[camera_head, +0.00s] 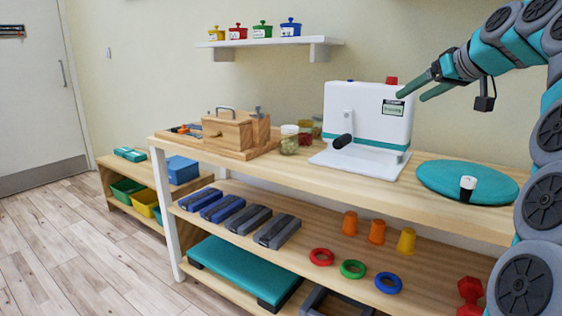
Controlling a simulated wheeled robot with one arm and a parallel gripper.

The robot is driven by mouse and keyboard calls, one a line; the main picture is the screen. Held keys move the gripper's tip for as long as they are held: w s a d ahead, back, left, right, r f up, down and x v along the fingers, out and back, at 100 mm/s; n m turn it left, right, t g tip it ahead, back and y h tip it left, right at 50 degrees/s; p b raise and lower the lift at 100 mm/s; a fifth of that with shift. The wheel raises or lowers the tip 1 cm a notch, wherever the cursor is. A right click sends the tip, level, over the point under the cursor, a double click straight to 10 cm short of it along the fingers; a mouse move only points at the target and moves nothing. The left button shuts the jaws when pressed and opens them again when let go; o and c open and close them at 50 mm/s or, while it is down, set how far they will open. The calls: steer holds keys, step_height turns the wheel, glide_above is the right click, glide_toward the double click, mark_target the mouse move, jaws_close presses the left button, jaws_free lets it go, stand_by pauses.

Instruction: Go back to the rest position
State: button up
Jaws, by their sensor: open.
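My gripper (411,91) is at the upper right, with two teal fingers apart and nothing between them. It points left and appears in front of the upper right part of the white machine (340,110), above the wooden table (410,195). I cannot tell whether the fingers touch the machine. My arm reaches in from the right edge of the picture.
On the table stand a wooden block device (228,132), small jars (289,140) and a teal disc (450,180) bearing a white-topped piece (467,187). A wall shelf (270,42) holds several coloured pots. The lower shelf holds cups, rings and grey-blue blocks. The floor at left is clear.

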steer(key=s+a+f+g, duration=0.3)
steer(key=s+a+f, duration=0.45)
steer(key=f, duration=0.25)
steer(key=s+a+f+g, duration=0.4)
steer(key=s+a+f, duration=0.3)
steer(key=a+f, duration=0.25)
steer(key=s+d+f+m+g+h, duration=0.1)
steer(key=s+f+g+h, duration=0.1)
steer(key=s+f, duration=1)
steer(key=s+d+f+m+g+h, duration=0.1)
steer(key=s+f+g, duration=0.3)
steer(key=s+f, duration=0.7)
steer(key=s, duration=0.6)
steer(key=shift+s+f+h, duration=0.3)
steer(key=shift+f+h, duration=0.05)
steer(key=shift+h, duration=0.05)
